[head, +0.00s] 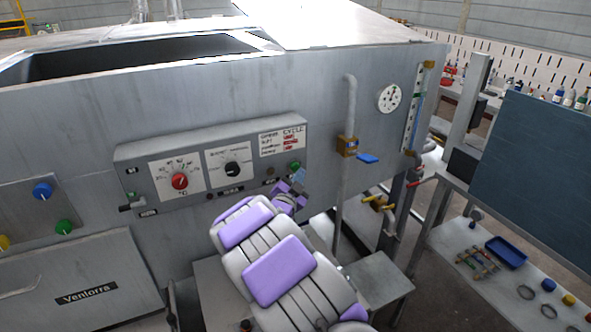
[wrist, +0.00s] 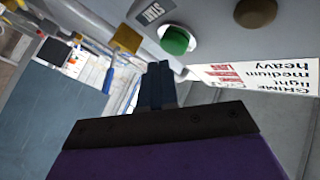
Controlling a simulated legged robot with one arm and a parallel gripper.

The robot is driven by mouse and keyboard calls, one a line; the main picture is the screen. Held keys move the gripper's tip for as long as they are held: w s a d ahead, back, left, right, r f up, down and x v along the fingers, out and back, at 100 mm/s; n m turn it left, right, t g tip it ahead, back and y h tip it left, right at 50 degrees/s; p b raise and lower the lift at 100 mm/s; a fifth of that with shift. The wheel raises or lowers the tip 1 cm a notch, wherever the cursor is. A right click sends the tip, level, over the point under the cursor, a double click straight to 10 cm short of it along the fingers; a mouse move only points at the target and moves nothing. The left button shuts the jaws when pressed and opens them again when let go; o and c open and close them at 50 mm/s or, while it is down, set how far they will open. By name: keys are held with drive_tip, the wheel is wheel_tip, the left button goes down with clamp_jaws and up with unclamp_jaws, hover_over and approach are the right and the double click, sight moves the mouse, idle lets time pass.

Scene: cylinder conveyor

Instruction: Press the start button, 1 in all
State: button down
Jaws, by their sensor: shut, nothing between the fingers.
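The green start button (wrist: 176,40) sits on the grey panel at the top of the wrist view, beside a dark START label (wrist: 152,12). In the head view the green button (head: 295,164) shows small near the right end of the control panel (head: 145,160). My gripper (wrist: 157,68) is shut and empty, with its dark fingers pointing toward the panel. Its tips appear just below the green button in the wrist view, with a gap in the picture. In the head view my gripper (head: 299,177) is close in front of the panel's lower right part.
The panel also has a red knob (head: 180,181), a black knob (head: 232,169) and a brown round button (wrist: 255,12). A pipe with a blue-handled valve (head: 368,158) stands to the right. A bench with a blue tray (head: 507,252) is further right.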

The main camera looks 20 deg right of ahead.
idle(0.7)
drive_tip(key=shift+w+r, duration=0.1)
drive_tip(key=shift+w, duration=0.3)
drive_tip(key=shift+w+p, duration=0.35)
drive_tip(key=shift+w, duration=0.1)
idle(0.7)
drive_tip(key=shift+s, duration=0.1)
drive_tip(key=shift+s+b, duration=0.6)
drive_tip(key=shift+s, duration=0.2)
drive_tip(key=shift+s, duration=0.1)
drive_tip(key=s+b, duration=0.2)
drive_tip(key=s, duration=0.2)
drive_tip(key=shift+s+d+b, duration=0.1)
drive_tip(key=shift+s+b, duration=0.3)
